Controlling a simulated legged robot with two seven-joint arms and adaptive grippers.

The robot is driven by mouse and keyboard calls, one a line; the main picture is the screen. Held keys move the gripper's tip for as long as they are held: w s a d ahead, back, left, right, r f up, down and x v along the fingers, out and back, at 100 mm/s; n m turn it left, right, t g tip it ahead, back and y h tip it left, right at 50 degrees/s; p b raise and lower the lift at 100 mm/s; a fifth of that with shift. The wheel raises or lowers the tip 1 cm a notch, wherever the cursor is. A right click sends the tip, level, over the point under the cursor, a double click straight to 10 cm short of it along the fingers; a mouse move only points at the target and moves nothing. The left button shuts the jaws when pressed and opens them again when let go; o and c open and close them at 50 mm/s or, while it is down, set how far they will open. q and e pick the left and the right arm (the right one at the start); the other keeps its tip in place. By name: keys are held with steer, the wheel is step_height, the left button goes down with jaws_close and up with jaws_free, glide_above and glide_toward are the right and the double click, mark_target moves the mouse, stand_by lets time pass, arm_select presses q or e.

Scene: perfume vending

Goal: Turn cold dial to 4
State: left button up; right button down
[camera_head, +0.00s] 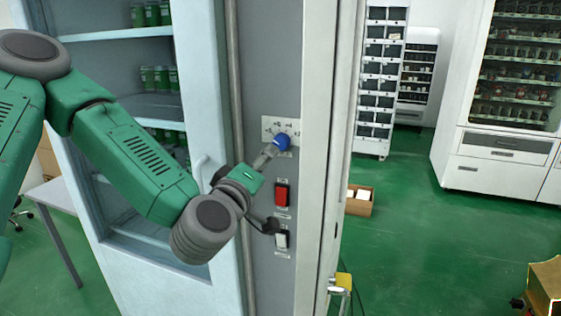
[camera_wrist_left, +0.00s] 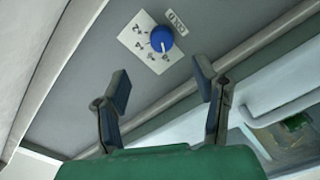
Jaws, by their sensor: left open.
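The blue cold dial (camera_head: 282,142) sits on a white numbered plate (camera_head: 268,124) on the grey side panel of the cabinet. In the left wrist view the dial (camera_wrist_left: 161,39) is beyond the fingertips, roughly centred between them, with the numbered plate (camera_wrist_left: 136,43) around it and a small label strip (camera_wrist_left: 175,21) beside it. The direction the dial points is hard to tell. My left gripper (camera_wrist_left: 162,82) is open and empty, apart from the dial in the wrist view. In the head view my left gripper (camera_head: 264,158) is just below and left of the dial. My right gripper is not in view.
A red switch (camera_head: 282,193) and a white switch (camera_head: 281,238) are on the panel below the dial. The cabinet's glass door with a light handle (camera_head: 204,172) is left of the panel. A cardboard box (camera_head: 359,200) and vending machines (camera_head: 503,100) stand right, around open green floor.

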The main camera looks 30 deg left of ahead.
mark_target(278, 145)
arm_select(q)
steer(key=x, duration=0.7)
steer(key=a+x, duration=0.1)
steer(key=x, duration=0.2)
steer(key=shift+a+f, duration=0.1)
steer(key=shift+a, duration=0.05)
steer(key=shift+w+d, duration=0.35)
steer(key=shift+w, duration=0.2)
steer(key=shift+w+d, duration=0.1)
steer(key=shift+d, duration=0.15)
steer(key=shift+a, duration=0.45)
steer(key=c, duration=1.1)
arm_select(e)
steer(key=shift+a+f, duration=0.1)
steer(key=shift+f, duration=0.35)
